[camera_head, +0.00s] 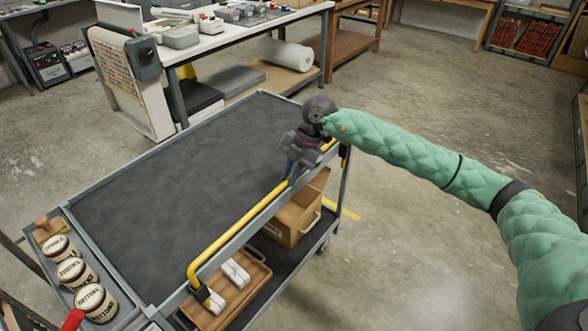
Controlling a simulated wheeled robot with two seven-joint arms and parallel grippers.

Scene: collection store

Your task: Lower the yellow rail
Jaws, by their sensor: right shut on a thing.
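The yellow rail (239,229) runs along the right long side of a grey cart (180,190), standing a little above the edge of its dark top. My right gripper (291,176) comes in from the right on a green-sleeved arm. It points down at the far part of the rail and is shut on it. The gripper body hides part of the rail there. My left gripper is not in view.
The cart top is bare. Several labelled jars (75,272) stand in a side tray at the left. A cardboard box (293,215) and a wooden tray (232,290) sit on the lower shelf. A workbench (240,38) stands behind. Floor at right is clear.

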